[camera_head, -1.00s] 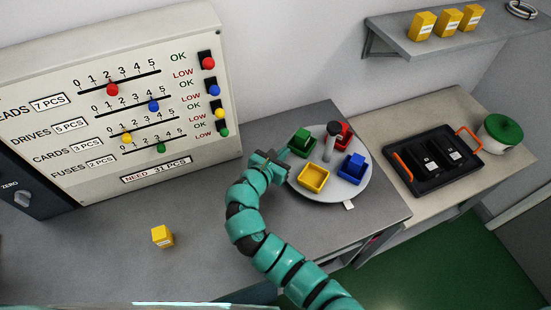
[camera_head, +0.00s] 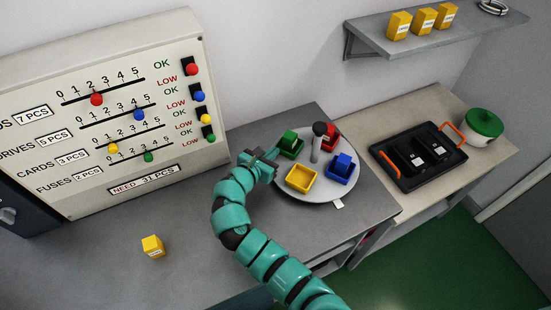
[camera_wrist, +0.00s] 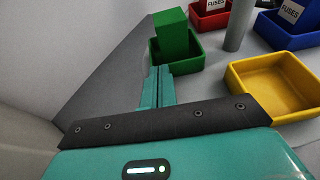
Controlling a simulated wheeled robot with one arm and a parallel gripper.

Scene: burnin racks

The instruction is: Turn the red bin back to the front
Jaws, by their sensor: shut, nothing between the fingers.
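The red bin (camera_head: 332,141) stands at the back right of a round grey turntable (camera_head: 300,194), behind the central post (camera_head: 317,147). The yellow bin (camera_head: 300,179) is at the front and looks empty. The blue bin (camera_head: 341,171) is at the right with a blue block in it, and the green bin (camera_head: 290,146) is at the back left with a green block. My gripper (camera_head: 275,153) is shut and empty at the turntable's left edge, next to the green bin. In the wrist view, its closed fingers (camera_wrist: 158,88) point towards the green bin (camera_wrist: 176,45); whether they touch it is unclear.
A white tab (camera_head: 338,204) marks the turntable's front. A yellow box (camera_head: 153,246) stands on the bench at the left. A gauge panel (camera_head: 110,120) stands behind. A black tray (camera_head: 418,157) and a green-lidded pot (camera_head: 484,127) stand on the right bench. Yellow boxes stand on the shelf (camera_head: 430,40).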

